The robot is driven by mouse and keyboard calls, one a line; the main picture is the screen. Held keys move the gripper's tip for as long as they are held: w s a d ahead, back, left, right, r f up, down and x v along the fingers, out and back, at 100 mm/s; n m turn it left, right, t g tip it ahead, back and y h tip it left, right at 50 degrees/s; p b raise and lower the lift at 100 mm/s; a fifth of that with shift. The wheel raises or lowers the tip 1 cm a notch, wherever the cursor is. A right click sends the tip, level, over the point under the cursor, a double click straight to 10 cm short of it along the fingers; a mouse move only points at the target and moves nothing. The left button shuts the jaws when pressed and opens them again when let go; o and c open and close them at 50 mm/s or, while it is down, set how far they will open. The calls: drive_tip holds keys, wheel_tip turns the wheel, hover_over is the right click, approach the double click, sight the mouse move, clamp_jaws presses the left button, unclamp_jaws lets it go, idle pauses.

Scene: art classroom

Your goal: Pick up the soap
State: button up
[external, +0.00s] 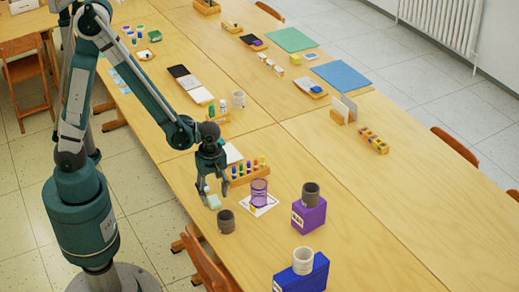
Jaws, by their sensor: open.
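A small pale green block (214,202), which looks like the soap, lies near the front left edge of the wooden table. My gripper (213,182) points down just above and behind it in the picture, with its fingers apart and nothing seen between them. The fingers look close to the block, but I cannot tell whether they touch it. A small whitish item shows beside the left finger and is partly hidden.
Close by stand a dark cup (226,222), a purple glass (259,191) on white paper, and a wooden rack (246,174) of colored bottles. Purple (309,215) and blue (302,274) boxes bear cups. The table's right side (420,210) is clear.

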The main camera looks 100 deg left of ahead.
drive_tip(key=shift+f+b, duration=0.35)
drive_tip(key=shift+f, duration=1.1)
drive_tip(key=c, duration=1)
